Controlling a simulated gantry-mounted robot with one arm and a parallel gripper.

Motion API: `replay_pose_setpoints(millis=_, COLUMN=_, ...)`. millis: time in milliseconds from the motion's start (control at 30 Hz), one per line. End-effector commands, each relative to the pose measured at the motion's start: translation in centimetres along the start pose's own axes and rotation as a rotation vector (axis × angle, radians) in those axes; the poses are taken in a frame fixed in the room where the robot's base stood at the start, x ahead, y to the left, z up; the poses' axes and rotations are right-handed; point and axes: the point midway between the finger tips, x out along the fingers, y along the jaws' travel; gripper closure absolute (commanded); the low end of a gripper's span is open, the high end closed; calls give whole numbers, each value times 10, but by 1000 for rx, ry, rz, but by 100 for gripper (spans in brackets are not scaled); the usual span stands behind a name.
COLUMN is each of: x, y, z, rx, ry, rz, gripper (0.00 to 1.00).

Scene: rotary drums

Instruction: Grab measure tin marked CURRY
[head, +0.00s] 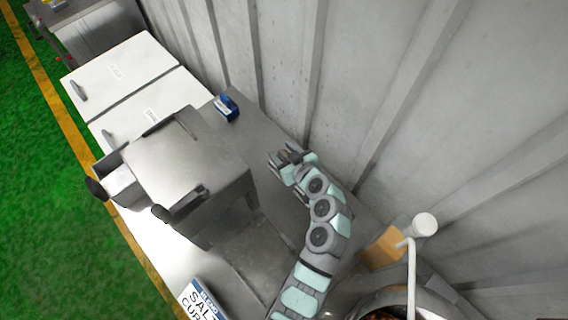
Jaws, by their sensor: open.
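No tin with a readable CURRY mark shows in the head view. A white and blue sign or label (203,301) at the bottom edge reads "SAL" and "CUR", with the rest cut off. A small blue object with a white patch (226,107) sits on the grey counter near the wall; its lettering is too small to read. My gripper (283,160) is open, with nothing seen between its fingers. It is over the counter, below and right of the blue object and apart from it.
A grey metal machine (190,170) stands on the counter left of my gripper. Two white lidded bins (120,75) with handles lie beyond it. A ribbed grey wall (400,80) bounds the right. A drum rim (440,295) and white pipe (411,270) are at lower right.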

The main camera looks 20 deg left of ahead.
Motion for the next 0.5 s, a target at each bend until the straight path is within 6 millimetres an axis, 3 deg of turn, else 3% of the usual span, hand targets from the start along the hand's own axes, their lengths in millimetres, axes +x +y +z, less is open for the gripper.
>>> replay_pose_setpoints(millis=100, x=10, y=-1, z=-1, rx=-1, ry=-2, rz=-3, gripper=51)
replay_pose_setpoints(millis=300, x=10, y=-1, z=0, rx=-1, ry=-1, rz=0, gripper=51)
replay_pose_setpoints(millis=500, x=10, y=-1, z=0, rx=-1, ry=-1, rz=0, gripper=67)
